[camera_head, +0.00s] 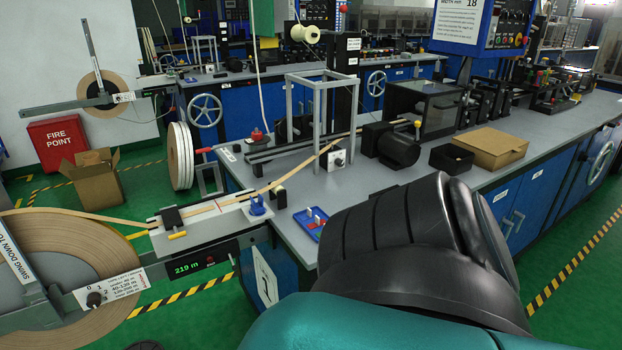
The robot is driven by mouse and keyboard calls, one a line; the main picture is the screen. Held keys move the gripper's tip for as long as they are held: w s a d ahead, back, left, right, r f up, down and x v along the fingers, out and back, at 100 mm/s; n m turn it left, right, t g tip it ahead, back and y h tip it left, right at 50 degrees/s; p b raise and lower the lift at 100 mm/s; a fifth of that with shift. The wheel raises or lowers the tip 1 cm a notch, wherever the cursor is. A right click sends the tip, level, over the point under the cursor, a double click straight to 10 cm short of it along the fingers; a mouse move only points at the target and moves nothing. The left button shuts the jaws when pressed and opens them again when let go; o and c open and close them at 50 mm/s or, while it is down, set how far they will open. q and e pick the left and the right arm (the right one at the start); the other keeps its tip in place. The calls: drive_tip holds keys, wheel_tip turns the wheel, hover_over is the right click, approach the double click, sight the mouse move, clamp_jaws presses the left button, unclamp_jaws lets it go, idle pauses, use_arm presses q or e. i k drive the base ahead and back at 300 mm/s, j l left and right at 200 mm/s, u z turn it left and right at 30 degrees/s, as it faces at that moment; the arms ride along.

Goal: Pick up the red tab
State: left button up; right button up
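A small blue tray (301,221) lies near the front left corner of the grey bench. Small pieces stand in it, and one looks like a red tab (317,222); it is too small to make out clearly. Neither of my grippers shows. A large black and teal part of my own arm fills the lower right and hides the bench just right of the tray.
A splice table (207,222) with tan tape across it stands left of the tray. A large tape reel (60,260) is at lower left. A black motor (398,148), black bin (451,158) and cardboard box (491,146) stand farther back on the bench.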

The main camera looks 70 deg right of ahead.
sight(317, 223)
drive_tip(key=k+l+u, duration=0.3)
drive_tip(key=k+l, duration=0.8)
drive_tip(key=l, duration=0.2)
